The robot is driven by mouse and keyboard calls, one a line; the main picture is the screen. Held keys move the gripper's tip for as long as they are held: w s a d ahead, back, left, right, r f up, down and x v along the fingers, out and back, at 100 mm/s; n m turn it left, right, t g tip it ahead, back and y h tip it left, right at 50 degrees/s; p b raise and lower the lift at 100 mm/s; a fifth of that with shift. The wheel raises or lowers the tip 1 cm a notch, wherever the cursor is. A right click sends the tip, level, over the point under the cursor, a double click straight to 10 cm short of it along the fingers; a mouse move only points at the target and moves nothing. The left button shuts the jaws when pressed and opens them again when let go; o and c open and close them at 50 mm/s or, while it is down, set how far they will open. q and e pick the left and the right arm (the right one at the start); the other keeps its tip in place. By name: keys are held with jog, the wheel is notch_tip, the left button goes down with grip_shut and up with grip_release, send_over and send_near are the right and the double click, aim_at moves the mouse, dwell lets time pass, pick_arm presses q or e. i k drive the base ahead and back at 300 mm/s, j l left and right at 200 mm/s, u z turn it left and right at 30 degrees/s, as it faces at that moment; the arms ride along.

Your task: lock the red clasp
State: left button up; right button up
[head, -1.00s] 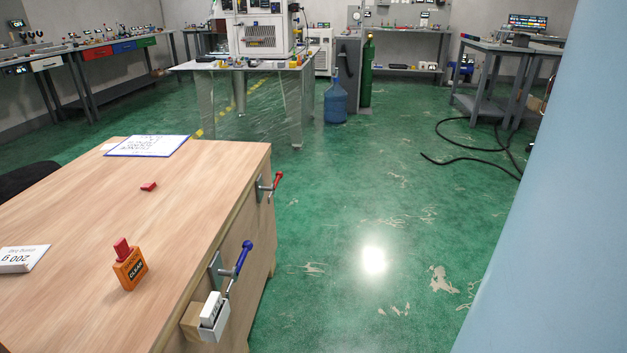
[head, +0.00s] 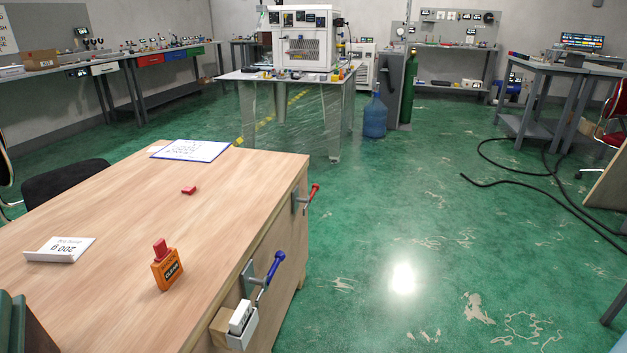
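The red clasp (head: 312,193) is a red-handled lever on a grey metal plate, mounted on the right side face of the wooden bench near its far corner. Its red handle tilts up and outward to the right. A similar clasp with a blue handle (head: 276,263) sits nearer on the same face, also tilted up to the right. Whether either clasp is latched cannot be told from here. Neither of my grippers is in view.
Green floor right of the bench is clear. A black hose (head: 530,172) lies farther right.

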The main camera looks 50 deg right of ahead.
aim_at(315, 187)
jog(key=z, duration=1.5)
jog(key=i+l+u, duration=0.1)
jog(key=u, duration=0.3)
jog(key=i+l+u, duration=0.15)
jog(key=u, duration=0.25)
jog(key=i+l+u, duration=0.1)
jog(key=u, duration=0.3)
jog(key=i+l+u, duration=0.1)
jog(key=l, duration=0.3)
jog(key=i+l+u, duration=0.1)
jog(key=l, duration=0.3)
jog(key=i+l, duration=0.2)
jog(key=l, duration=0.2)
jog(key=i+l+u, duration=0.15)
jog(key=l, duration=0.3)
jog(key=l+u, duration=0.1)
jog(key=l, duration=0.3)
